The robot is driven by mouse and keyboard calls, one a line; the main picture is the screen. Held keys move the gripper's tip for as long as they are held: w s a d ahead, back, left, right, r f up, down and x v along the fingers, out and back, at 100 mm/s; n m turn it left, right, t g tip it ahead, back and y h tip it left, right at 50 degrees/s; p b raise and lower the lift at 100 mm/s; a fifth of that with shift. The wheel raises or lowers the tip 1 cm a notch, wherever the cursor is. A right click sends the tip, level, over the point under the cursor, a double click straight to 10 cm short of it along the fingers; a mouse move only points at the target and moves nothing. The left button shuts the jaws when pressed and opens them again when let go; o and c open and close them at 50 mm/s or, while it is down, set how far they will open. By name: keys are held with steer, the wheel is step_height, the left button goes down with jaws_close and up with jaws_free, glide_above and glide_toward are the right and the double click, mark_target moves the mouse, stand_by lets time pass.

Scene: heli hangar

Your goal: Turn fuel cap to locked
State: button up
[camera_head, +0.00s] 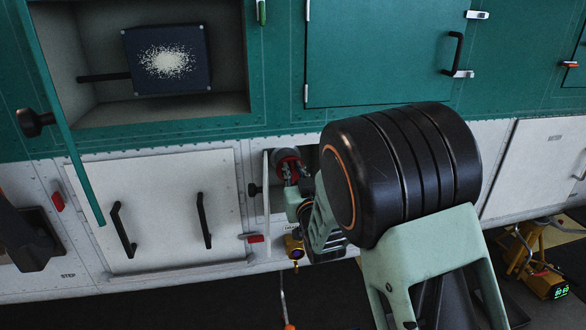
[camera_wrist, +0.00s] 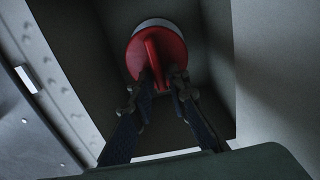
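The red round fuel cap (camera_wrist: 172,48) with a raised grip ridge sits on a pale neck inside a small grey recess. In the wrist view the ridge runs nearly upright, leaning slightly. My gripper (camera_wrist: 164,80) reaches into the recess, its two fingertips at the lower part of the cap, close to either side of the ridge. A small gap shows between the tips, with red in it. I cannot tell whether both fingers press on the ridge. In the head view the cap (camera_head: 288,164) shows beyond my gripper (camera_head: 291,176); my arm hides part of the recess.
A narrow white door (camera_head: 267,190) stands open at the recess's left. Left of it is a white panel with black handles (camera_head: 165,205). Above is an open bay with a dark box (camera_head: 168,58). Yellow equipment (camera_head: 540,262) stands on the floor at right.

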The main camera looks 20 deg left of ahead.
steer(key=shift+w, duration=0.1)
steer(key=shift+c, duration=0.6)
jaws_close()
steer(key=shift+f+m+b, duration=0.1)
steer(key=shift+m+b, duration=0.2)
steer(key=shift+b, duration=0.4)
steer(key=m+b, duration=0.5)
steer(key=b, duration=0.2)
steer(key=d+f+m+b, duration=0.1)
steer(key=m+b, duration=0.5)
steer(key=b, duration=0.1)
steer(key=w+m+b, duration=0.1)
steer(key=m+b, duration=0.4)
steer(key=b, duration=0.2)
steer(key=shift+d+f, duration=0.3)
steer(key=shift+f, duration=0.05)
steer(key=shift+m+b, duration=0.5)
steer(key=shift+m, duration=0.2)
